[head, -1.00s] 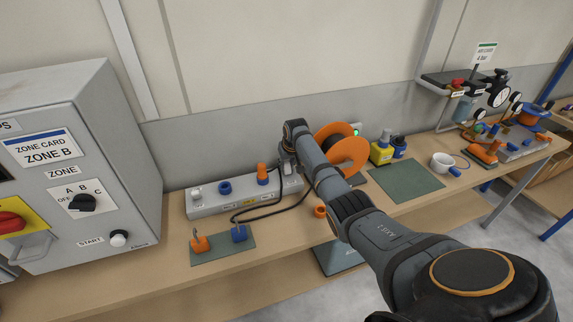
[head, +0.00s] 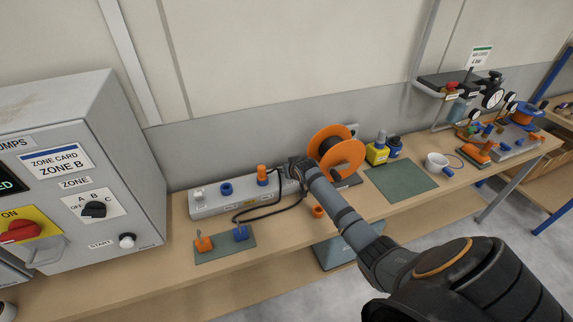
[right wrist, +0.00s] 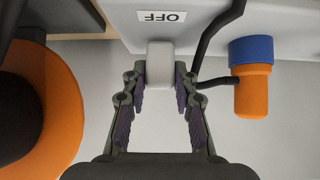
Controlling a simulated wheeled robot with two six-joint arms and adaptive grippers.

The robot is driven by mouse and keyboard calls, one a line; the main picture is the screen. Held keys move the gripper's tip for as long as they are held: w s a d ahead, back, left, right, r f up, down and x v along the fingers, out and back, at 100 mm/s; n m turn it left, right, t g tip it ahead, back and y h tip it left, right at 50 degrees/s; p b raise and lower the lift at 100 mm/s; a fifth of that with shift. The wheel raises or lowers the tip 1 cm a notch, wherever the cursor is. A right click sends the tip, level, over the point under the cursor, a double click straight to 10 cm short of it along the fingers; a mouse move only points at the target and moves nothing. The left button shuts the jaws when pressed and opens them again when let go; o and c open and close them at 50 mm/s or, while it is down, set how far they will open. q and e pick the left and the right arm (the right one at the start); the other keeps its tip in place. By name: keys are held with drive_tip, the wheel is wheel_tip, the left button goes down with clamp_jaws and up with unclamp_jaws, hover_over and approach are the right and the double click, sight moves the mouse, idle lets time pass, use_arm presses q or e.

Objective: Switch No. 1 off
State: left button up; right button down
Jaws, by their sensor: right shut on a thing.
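A long grey box (head: 232,204) lies on the bench along the wall, with a white knob, a blue ring and an orange-and-blue plug (head: 262,176) on top. My right gripper (head: 292,172) is at the box's right end and hides that part. In the right wrist view, a pale grey block (right wrist: 160,60) sticks out of the box beside a label reading OFF (right wrist: 161,16). My right gripper (right wrist: 160,82) has its fingertips on both sides of this block and is shut on it. The number on this switch is not readable. My left gripper is out of view.
An orange reel (head: 336,152) stands close to my right gripper. A black cable (head: 262,212) loops in front of the box. A green mat (head: 222,249) holds an orange and a blue piece. A grey control cabinet (head: 90,165) stands left. Another green mat (head: 400,181) is bare.

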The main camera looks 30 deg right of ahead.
drive_tip(key=shift+s+a+f+t+h+b, duration=0.1)
drive_tip(key=shift+s+f+t+h+b, duration=0.3)
drive_tip(key=shift+t+b, duration=0.5)
drive_tip(key=shift+s+t+b, duration=0.25)
drive_tip(key=shift+t+b, duration=0.2)
drive_tip(key=shift+t, duration=0.15)
drive_tip(key=shift+s+r+t+b, duration=0.1)
drive_tip(key=shift+t+b, duration=0.4)
drive_tip(key=shift+a, duration=0.1)
drive_tip(key=shift+r, duration=0.1)
drive_tip(key=c, duration=1)
unclamp_jaws()
drive_tip(key=shift+c, duration=0.2)
drive_tip(key=shift+s, duration=0.1)
drive_tip(key=v, duration=1.1)
drive_tip(key=shift+s+a, duration=0.2)
drive_tip(key=shift+s, duration=0.2)
